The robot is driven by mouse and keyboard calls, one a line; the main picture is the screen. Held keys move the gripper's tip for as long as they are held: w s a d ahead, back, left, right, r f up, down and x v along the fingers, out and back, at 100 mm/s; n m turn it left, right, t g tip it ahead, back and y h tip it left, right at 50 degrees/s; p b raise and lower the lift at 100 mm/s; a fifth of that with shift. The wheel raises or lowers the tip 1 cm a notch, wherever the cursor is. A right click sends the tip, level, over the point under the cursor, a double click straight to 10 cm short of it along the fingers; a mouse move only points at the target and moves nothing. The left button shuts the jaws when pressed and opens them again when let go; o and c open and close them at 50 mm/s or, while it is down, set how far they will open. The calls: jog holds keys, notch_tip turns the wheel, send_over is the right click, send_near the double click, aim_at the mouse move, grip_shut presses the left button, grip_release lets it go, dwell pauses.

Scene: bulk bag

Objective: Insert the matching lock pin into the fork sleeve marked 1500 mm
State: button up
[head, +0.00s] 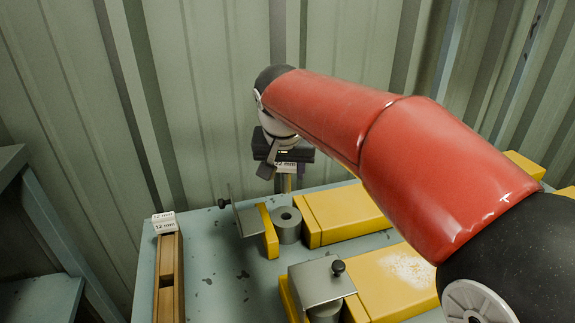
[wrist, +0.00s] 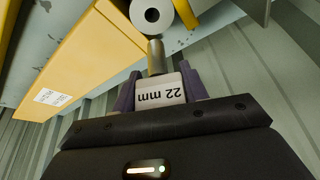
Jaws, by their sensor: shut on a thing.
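My gripper (head: 281,163) is shut on the light grip block of a lock pin marked 22 mm (wrist: 170,90); the block sits between the dark purple fingers (wrist: 160,88). The pin's metal shank (wrist: 156,57) points away from the fingers, toward a grey ring with a round hole (wrist: 152,15). In the head view this grey ring (head: 287,226) stands at the end of a yellow fork sleeve (head: 345,213), below my gripper. The shank appears apart from the hole. A white label (wrist: 53,97) lies on yellow in the wrist view, too small to read; no 1500 mm mark is legible.
Corrugated wall stands behind.

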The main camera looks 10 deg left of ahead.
aim_at(286, 191)
jog(key=shift+f+b, duration=2.2)
jog(key=shift+f, duration=0.7)
jog(key=shift+f+b, duration=1.25)
jog(key=shift+f, duration=0.65)
jog(key=o, duration=1.2)
jog(key=v, duration=0.7)
jog(key=shift+s+r+p, duration=0.25)
jog(key=shift+r+p, duration=0.1)
jog(key=shift+p, duration=0.1)
jog(key=shift+d, duration=0.1)
